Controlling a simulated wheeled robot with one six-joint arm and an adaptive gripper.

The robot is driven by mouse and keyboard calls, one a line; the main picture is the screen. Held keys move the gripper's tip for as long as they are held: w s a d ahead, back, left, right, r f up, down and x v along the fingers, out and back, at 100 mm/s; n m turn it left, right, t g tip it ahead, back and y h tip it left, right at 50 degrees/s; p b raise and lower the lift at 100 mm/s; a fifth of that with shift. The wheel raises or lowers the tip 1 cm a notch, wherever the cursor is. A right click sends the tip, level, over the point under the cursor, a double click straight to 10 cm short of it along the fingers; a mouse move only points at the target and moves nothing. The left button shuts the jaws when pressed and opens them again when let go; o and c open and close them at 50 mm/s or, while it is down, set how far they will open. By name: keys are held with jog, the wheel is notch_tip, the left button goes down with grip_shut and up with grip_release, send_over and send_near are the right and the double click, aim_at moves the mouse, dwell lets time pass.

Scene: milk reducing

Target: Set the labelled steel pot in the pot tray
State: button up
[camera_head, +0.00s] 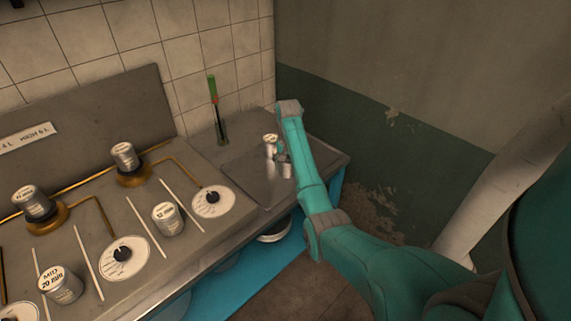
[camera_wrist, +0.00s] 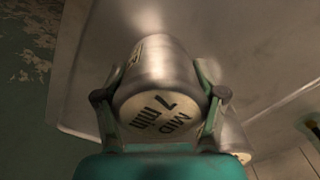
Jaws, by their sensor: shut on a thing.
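My gripper (camera_wrist: 160,95) is shut on a steel pot (camera_wrist: 158,68) with "MID 7 min" in dark letters on its lid. The fingers clasp it from both sides, lid toward the wrist camera. The pot tray (camera_wrist: 275,45) lies beneath it; whether the pot touches the tray is unclear. In the head view my gripper (camera_head: 282,152) is over the tray (camera_head: 242,178) at the counter's right end, partly hidden by my arm. A second steel pot (camera_wrist: 236,137) shows partly behind the right finger; it seems to be the pot (camera_head: 270,145) left of my gripper.
Left of the tray, the counter holds several dials (camera_head: 213,202) and labelled pots, one between dials (camera_head: 168,218) and one on a brass burner (camera_head: 124,156). A green-topped glass tube (camera_head: 214,105) stands behind the tray. A wall (camera_head: 345,115) is close on the right.

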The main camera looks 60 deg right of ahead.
jog(key=o, duration=1.3)
jog(key=shift+o, duration=0.2)
